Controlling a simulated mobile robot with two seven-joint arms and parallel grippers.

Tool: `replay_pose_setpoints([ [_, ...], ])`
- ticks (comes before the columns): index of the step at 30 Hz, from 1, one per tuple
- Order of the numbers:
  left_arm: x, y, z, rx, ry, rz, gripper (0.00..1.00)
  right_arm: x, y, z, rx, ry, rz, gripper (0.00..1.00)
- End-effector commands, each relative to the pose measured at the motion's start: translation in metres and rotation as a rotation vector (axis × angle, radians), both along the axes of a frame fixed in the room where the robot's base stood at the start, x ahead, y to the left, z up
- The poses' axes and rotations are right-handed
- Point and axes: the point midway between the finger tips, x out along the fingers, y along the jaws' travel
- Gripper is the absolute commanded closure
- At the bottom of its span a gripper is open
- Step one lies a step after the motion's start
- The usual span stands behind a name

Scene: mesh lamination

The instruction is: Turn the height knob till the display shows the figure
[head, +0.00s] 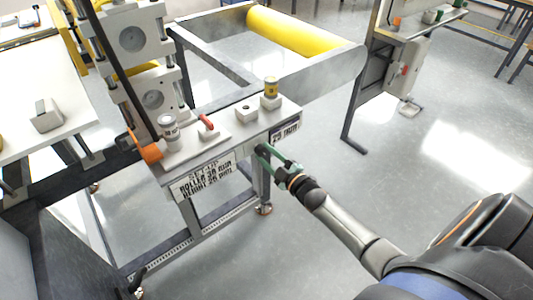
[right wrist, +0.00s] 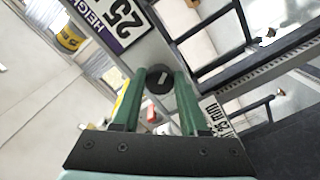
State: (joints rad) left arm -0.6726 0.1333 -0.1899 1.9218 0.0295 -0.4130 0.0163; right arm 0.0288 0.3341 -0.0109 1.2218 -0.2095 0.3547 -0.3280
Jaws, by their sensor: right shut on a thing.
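The height knob (right wrist: 158,80) is a dark round knob with a pale mark. It sits between the green fingertips of my right gripper (right wrist: 159,84), which is shut on it. In the head view my right gripper (head: 268,159) reaches the front of the machine's panel, and its fingers mostly hide the knob. The display (head: 285,131) is just above it; in the right wrist view the display (right wrist: 120,22) reads 25 beside the word HEIGHT. The setup card (head: 205,179) hangs left of the knob; its end in the wrist view (right wrist: 220,117) appears to read 25 mm. My left gripper is out of view.
A yellow roller (head: 295,32) lies behind. The floor (head: 420,145) to the right is clear.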

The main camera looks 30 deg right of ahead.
Motion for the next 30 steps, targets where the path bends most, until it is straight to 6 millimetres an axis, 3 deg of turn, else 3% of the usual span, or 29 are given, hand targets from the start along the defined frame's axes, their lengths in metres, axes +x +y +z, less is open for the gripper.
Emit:
replay_pose_setpoints([
  [16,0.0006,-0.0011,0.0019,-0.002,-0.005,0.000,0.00,-0.0001,0.0004,-0.0005,0.023,0.003,0.001,1.00],
  [17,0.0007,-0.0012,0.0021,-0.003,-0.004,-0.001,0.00,-0.0001,0.0004,-0.0005,0.023,0.003,0.001,0.54],
  [24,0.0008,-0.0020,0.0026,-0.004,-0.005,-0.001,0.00,-0.0001,0.0003,-0.0003,0.022,0.002,0.001,0.27],
  [30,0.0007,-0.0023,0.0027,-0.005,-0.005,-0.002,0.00,-0.0001,0.0002,-0.0002,0.022,0.002,0.000,0.27],
])
